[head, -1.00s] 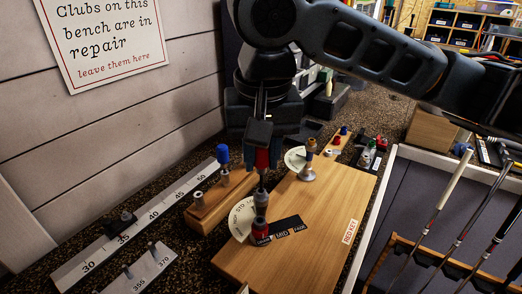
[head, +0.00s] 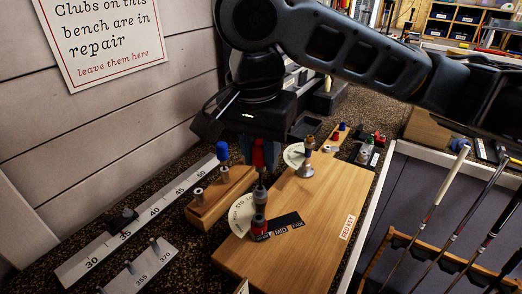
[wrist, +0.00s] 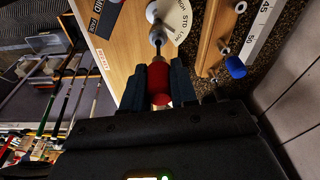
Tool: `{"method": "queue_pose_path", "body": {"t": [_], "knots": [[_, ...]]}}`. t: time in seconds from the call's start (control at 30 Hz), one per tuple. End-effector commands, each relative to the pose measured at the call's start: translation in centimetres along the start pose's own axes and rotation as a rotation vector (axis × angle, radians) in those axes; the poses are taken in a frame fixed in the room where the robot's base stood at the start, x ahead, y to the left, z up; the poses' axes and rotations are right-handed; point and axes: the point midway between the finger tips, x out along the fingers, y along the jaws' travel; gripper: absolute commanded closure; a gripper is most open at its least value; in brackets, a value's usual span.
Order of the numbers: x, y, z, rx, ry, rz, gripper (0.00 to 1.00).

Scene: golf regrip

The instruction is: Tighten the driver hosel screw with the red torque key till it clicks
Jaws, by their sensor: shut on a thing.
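My gripper (head: 262,156) is shut on the red torque key (wrist: 158,82), which also shows between my fingers in the head view (head: 258,157). The key points down, its grey shaft below my fingers. The shaft's lower end meets the top of the grey driver hosel (head: 259,202), over a white dial (head: 241,214) marked STD. I cannot tell how deep the tip sits in the screw. The hosel has a dark red lower part (head: 260,228) on the wooden block (head: 310,225). In the wrist view the shaft runs to a silver round end (wrist: 157,35).
A second metal post (head: 307,160) with a dial stands behind right. A ruler (head: 150,215) lies left. Clubs (head: 440,200) lean in a rack at right.

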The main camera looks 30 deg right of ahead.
Motion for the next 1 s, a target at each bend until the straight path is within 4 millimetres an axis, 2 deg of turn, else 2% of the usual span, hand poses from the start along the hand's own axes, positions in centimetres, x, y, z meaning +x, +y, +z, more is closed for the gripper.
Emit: {"method": "queue_pose_path", "body": {"t": [0.33,0.67,0.7,0.83,1.0], "knots": [[0.06,0.07,0.09,0.377,-0.001,0.058,1.00],[0.08,0.10,0.09,0.425,-0.001,0.065,1.00],[0.08,0.10,0.08,0.424,-0.001,0.065,0.69],[0.07,0.10,0.07,0.424,0.000,0.064,0.56],[0.05,0.10,0.05,0.423,0.000,0.064,0.56]]}}
